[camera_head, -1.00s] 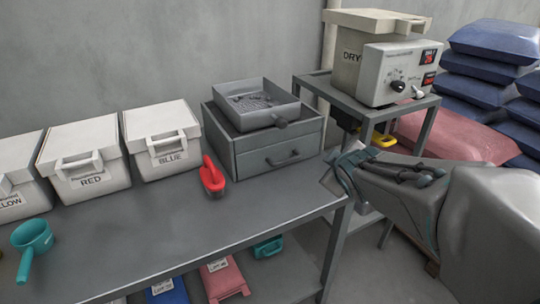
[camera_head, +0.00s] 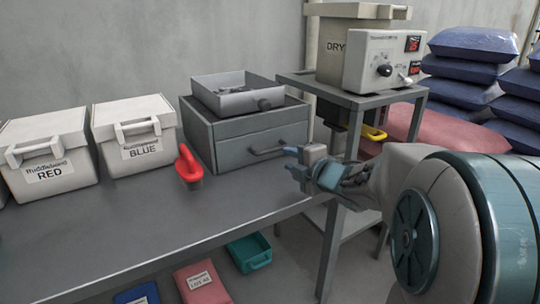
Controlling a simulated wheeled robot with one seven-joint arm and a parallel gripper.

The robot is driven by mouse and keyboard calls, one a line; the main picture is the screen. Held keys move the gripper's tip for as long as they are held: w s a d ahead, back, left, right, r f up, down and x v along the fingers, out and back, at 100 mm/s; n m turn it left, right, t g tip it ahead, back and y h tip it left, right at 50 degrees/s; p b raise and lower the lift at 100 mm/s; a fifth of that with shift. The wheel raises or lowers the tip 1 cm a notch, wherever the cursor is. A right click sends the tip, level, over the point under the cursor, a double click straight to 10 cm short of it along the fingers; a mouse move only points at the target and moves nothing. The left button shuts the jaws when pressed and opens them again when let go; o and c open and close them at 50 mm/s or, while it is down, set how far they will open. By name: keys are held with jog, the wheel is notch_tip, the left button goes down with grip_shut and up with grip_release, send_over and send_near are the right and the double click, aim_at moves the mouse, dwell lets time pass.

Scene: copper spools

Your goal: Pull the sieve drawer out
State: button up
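A lighter open tray (camera_head: 228,101) with a dark knob sits on top of the unit. My gripper (camera_head: 290,160) is just right of and in front of the drawer handle, over the bench's right end. It appears apart from the handle. Its fingers are small and seen from the side, so their opening is unclear.
A red scoop (camera_head: 187,164) lies left of the drawer unit on the grey bench (camera_head: 130,225). White bins labelled BLUE (camera_head: 138,150) and RED (camera_head: 50,172) stand further left. A dryer (camera_head: 372,60) stands on a stand at right. The bench front is clear.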

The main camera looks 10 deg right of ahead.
aim_at(272, 151)
jog(key=b+x, duration=0.2)
jog(key=x, duration=0.8)
jog(key=shift+w+a+f, duration=0.1)
jog(key=shift+w+f, duration=0.05)
grip_shut()
